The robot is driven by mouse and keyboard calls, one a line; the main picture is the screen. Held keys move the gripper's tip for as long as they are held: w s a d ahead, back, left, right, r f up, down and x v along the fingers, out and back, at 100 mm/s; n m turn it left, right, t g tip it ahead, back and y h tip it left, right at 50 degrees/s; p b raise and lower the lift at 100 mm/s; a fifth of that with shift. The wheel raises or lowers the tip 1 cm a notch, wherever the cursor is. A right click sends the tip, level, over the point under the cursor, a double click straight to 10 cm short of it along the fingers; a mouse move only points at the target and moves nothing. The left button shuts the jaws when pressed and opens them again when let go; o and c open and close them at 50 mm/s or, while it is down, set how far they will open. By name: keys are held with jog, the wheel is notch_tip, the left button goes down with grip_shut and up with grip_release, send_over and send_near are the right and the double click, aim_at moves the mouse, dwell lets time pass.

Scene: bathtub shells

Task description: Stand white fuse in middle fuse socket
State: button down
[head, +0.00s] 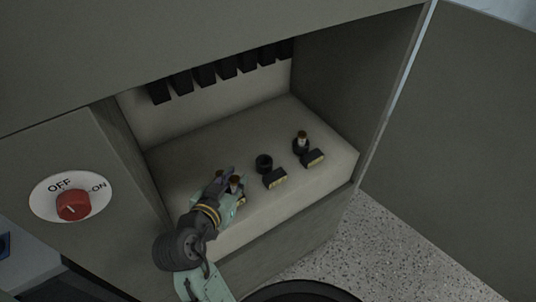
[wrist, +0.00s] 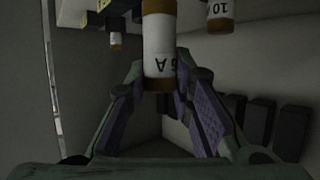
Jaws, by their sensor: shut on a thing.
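My gripper (head: 230,182) is at the left of the cabinet shelf, its fingers shut on a white fuse (wrist: 160,45) with brown ends and a "6 A" marking. In the head view the fingers mostly hide this fuse. The middle fuse socket (head: 264,162) is a black round cup, open and empty, to the right of my gripper. A second white fuse (wrist: 220,12), marked "10", is close beside the held one at the left end of the row; its socket is hidden. A third fuse (head: 301,137) stands upright in the right socket (head: 301,148).
Dark blocks with pale labels (head: 275,178) (head: 313,158) sit in front of the sockets. A row of black blocks (head: 205,75) hangs along the back wall above. The cabinet side wall (head: 130,160) is close at left. A red OFF/ON knob (head: 73,205) is outside.

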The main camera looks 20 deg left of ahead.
jog(key=b+x, duration=0.4)
jog(key=x, duration=0.1)
jog(key=d+b+x, duration=0.1)
jog(key=b+x, duration=0.3)
jog(key=x, duration=0.1)
jog(key=d+r+b+x, duration=0.1)
jog(key=b+x, duration=0.3)
jog(key=x, duration=0.1)
jog(key=shift+w+d+b, duration=0.15)
jog(key=shift+w+b, duration=0.25)
jog(key=shift+w, duration=0.2)
jog(key=shift+f, duration=0.2)
jog(key=c, duration=1.4)
grip_release()
